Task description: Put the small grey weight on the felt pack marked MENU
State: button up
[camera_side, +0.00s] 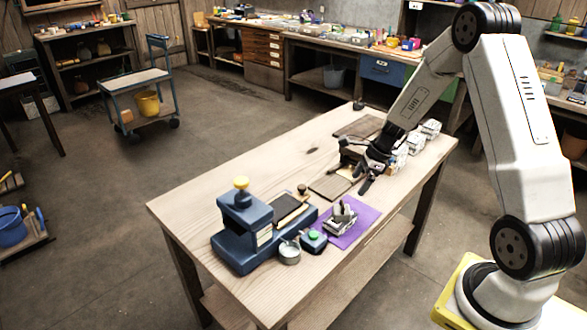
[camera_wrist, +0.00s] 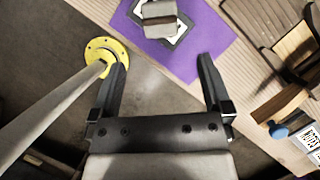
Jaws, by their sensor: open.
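My gripper (camera_side: 368,180) is open and empty, above the right part of the table; its two fingers also show in the wrist view (camera_wrist: 163,65). A grey block (camera_wrist: 160,18) sits on a white, dark-edged piece on the purple mat (camera_wrist: 205,45), ahead of the fingers and apart from them. It shows as a grey metal-looking shape in the side view (camera_side: 343,214); I cannot tell whether it is the small grey weight. Several pale packs (camera_side: 415,142) stand in a row past my gripper. Some printed labels (camera_wrist: 312,140) show at the wrist view's right edge; I cannot read MENU on any.
A blue machine with a yellow knob (camera_side: 240,217) stands on the table's left part. A wooden piece with a blue knob (camera_wrist: 279,131) is right of the fingers.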

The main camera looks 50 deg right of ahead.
jog(key=shift+s+d+r, duration=0.1)
jog(key=shift+s+r, duration=0.05)
jog(key=shift+r, duration=0.2)
dwell(0.4)
jog(key=s+a+r+n+h, duration=0.1)
jog(key=s+a+r+n, duration=0.1)
jog(key=a+n, duration=0.5)
jog(key=s+a+r+n+h, duration=0.1)
jog(key=s+a+n, duration=0.4)
jog(key=n, duration=0.6)
jog(key=s+a+r+n+h, duration=0.1)
jog(key=s+a+r+n, duration=0.3)
jog(key=a+n, duration=0.4)
jog(key=shift+a+n+g, duration=0.3)
jog(key=shift+a+n, duration=0.1)
jog(key=shift+n, duration=0.1)
jog(key=shift+r, duration=0.1)
